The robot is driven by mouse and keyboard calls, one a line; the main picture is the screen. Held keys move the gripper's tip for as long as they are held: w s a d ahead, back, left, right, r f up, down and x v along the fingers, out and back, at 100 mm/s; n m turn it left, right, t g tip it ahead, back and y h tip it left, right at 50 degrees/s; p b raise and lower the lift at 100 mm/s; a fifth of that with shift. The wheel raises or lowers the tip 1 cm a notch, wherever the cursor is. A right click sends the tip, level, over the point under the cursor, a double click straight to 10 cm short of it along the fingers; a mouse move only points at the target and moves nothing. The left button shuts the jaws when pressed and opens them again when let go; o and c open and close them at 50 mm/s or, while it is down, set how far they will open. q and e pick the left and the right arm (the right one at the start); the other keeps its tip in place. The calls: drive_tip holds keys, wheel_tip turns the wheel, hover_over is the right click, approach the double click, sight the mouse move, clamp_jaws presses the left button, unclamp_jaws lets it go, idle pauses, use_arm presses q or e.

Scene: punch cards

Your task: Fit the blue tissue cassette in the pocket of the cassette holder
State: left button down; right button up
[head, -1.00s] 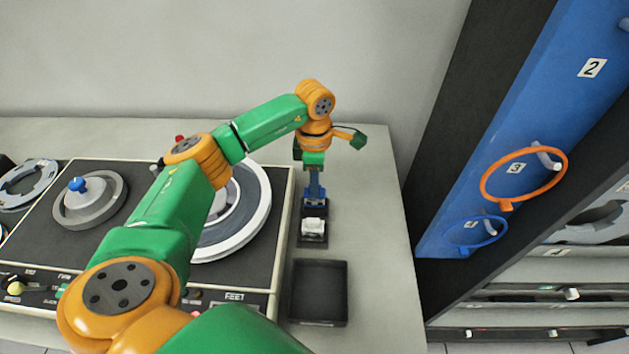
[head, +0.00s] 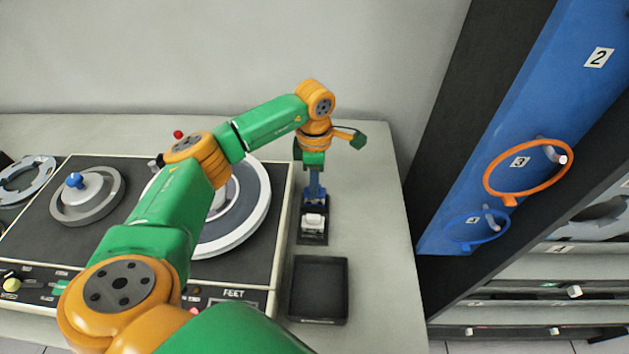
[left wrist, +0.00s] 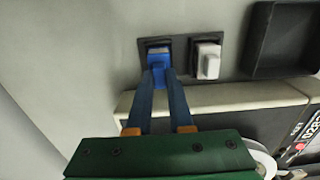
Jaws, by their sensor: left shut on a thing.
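My left gripper (head: 314,198) reaches down over the dark cassette holder (head: 313,239) on the bench. In the left wrist view its narrow blue fingers (left wrist: 159,75) are shut on the blue tissue cassette (left wrist: 158,52). The cassette is at the holder's left pocket in that view, with the dark pocket rim (left wrist: 147,42) around its upper side. I cannot tell how deep it sits. A white cassette (left wrist: 207,60) stands in the neighbouring pocket; it also shows in the head view (head: 314,221). In the head view the fingers mostly hide the blue cassette. My right gripper is not in view.
An empty black tray (head: 319,289) lies just in front of the holder. A tape machine (head: 110,228) with reels fills the bench to the left. At the right stands a blue rack panel (head: 530,120) with an orange ring (head: 486,180). The bench right of the holder is clear.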

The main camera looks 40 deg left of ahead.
use_arm(q)
drive_tip(key=shift+f+b, duration=0.6)
drive_tip(key=shift+f, duration=0.25)
drive_tip(key=c, duration=0.7)
unclamp_jaws()
drive_tip(key=shift+r, duration=0.1)
drive_tip(key=shift+c, duration=1.1)
drive_tip(key=shift+r, duration=0.1)
wheel_tip(320, 180, up, 8)
drive_tip(key=p, duration=0.7)
drive_tip(key=shift+f, duration=0.2)
